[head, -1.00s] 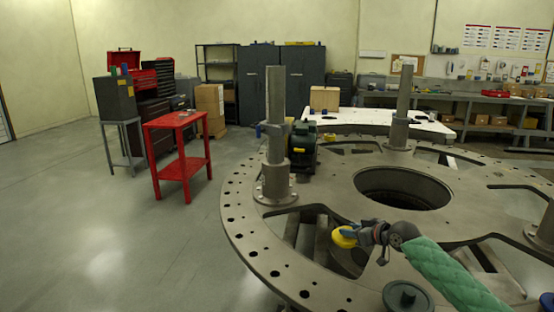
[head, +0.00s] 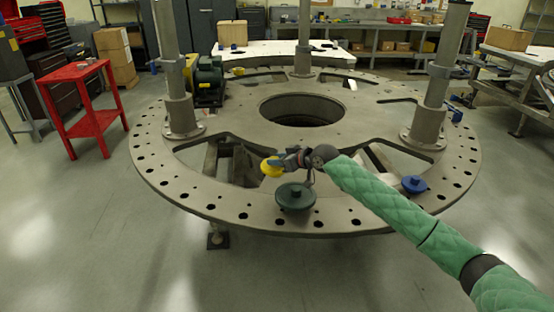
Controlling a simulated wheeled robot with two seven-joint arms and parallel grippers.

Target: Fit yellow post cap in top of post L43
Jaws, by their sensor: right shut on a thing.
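The yellow post cap (head: 271,168) is in my right gripper (head: 282,163), which is shut on it above the near part of the large round plate (head: 237,205). Three grey posts stand upright on the plate: a left post (head: 178,115), a back post (head: 303,45) and a right post (head: 430,115). No label shows, so I cannot tell which post is L43. The held cap is apart from every post. My left gripper is out of view.
A dark green cap (head: 295,198) and a blue cap (head: 414,184) sit on the near plate. A dark motor (head: 208,82) stands beside the left post. A red table (head: 92,112) is at left. The near floor is clear.

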